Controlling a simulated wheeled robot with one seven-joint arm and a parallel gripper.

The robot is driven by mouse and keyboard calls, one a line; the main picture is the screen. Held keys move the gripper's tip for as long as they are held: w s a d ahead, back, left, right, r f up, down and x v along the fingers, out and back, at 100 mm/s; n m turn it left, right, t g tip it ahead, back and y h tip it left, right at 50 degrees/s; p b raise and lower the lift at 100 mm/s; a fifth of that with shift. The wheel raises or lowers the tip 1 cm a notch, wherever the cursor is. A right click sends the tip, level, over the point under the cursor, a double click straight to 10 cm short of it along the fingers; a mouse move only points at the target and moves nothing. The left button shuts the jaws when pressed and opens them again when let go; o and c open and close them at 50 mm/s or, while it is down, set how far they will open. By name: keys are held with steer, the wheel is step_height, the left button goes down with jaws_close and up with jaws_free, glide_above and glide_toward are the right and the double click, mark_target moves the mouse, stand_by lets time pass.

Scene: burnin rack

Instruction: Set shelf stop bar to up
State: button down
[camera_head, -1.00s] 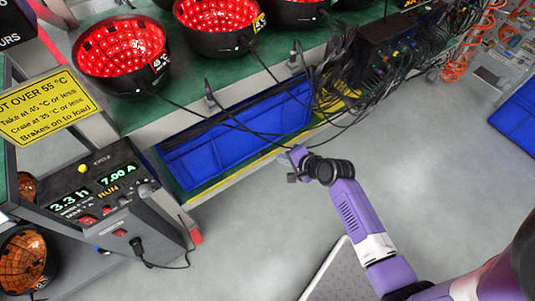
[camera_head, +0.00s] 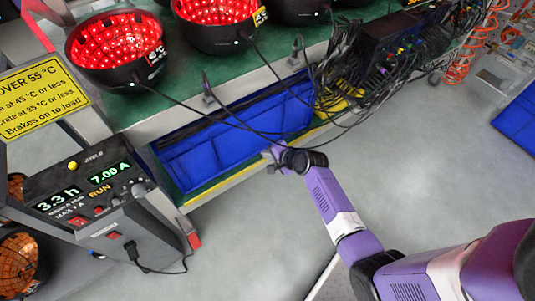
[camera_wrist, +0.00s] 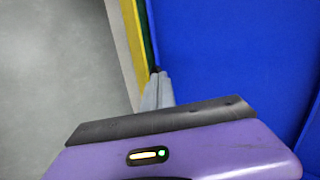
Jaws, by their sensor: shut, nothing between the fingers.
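A long yellow strip (camera_head: 232,181) runs along the front edge of the lower green shelf; it also shows in the wrist view (camera_wrist: 130,40). I cannot tell for certain whether this strip is the stop bar or which way the bar is set. My gripper (camera_head: 271,155) is at the front of this shelf, near the right part of a blue bin (camera_head: 215,150). In the wrist view my gripper's grey fingertips (camera_wrist: 160,78) are together and empty, overlapping the strip and the bin's edge. Contact cannot be told.
Black bowls with red lights (camera_head: 117,50) stand on the upper green shelf. Dark cables (camera_head: 345,75) hang over the shelf fronts near my gripper. A control box (camera_head: 95,195) with a warning sign (camera_head: 38,92) stands at left. Grey floor (camera_head: 410,140) is clear at right.

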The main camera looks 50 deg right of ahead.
steer(key=p, duration=0.1)
steer(key=w+p, duration=0.1)
steer(key=shift+w+d+r+g+p, duration=0.2)
steer(key=shift+w+g+p, duration=0.05)
steer(key=shift+g+p, duration=0.15)
steer(key=shift+w+d+f+g, duration=0.15)
steer(key=shift+w+f+g, duration=0.2)
steer(key=shift+w, duration=0.2)
steer(key=shift+r, duration=0.1)
